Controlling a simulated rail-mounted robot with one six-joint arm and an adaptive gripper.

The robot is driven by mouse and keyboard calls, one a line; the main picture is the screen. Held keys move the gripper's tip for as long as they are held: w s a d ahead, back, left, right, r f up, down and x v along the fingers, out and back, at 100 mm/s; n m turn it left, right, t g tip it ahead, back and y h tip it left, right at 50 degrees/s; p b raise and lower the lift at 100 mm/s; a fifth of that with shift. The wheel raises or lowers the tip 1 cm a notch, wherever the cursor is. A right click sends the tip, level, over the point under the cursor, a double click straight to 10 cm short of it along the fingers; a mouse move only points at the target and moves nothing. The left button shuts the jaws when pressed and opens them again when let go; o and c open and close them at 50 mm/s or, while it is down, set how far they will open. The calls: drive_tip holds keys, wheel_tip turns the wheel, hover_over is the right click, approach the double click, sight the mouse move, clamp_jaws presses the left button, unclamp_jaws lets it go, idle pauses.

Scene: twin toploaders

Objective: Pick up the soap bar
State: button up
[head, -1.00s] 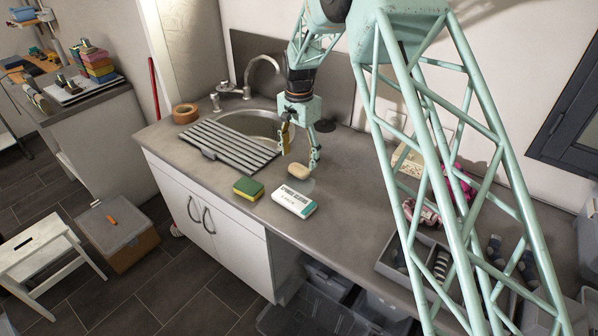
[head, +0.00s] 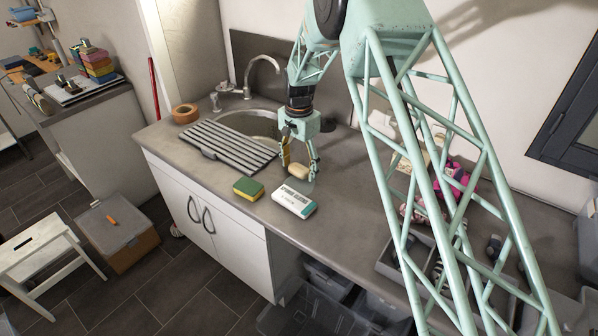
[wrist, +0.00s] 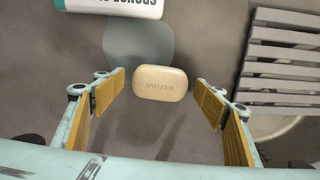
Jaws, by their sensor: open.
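The soap bar (head: 298,171) is a beige rounded block on the grey counter, right of the sink. In the wrist view the soap bar (wrist: 160,83) lies flat, with faint lettering on its top, centred between the fingers. My gripper (head: 299,171) is open above it and points down. In the wrist view the yellow-padded fingers of my gripper (wrist: 160,95) stand apart on either side of the soap, with a gap on both sides. In the head view one finger stands close beside the soap; contact cannot be told there.
A white and teal box (head: 294,201) and a yellow-green sponge (head: 248,189) lie close in front of the soap. A slatted drain rack (head: 222,140) covers part of the sink (head: 262,124). Brown tape (head: 185,113) sits beyond. A grey divided tray (head: 391,262) stands at right.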

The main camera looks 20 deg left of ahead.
sight(299, 168)
drive_tip(key=c, duration=0.9)
drive_tip(key=shift+r, duration=0.15)
drive_tip(key=shift+c, duration=0.2)
drive_tip(key=shift+r, duration=1.7)
drive_tip(key=s, duration=0.5)
drive_tip(key=s+r, duration=0.1)
drive_tip(key=s, duration=0.4)
drive_tip(key=s+d, duration=0.1)
drive_tip(key=s, duration=0.5)
drive_tip(key=shift+d+r, duration=0.1)
drive_tip(key=shift+r, duration=0.05)
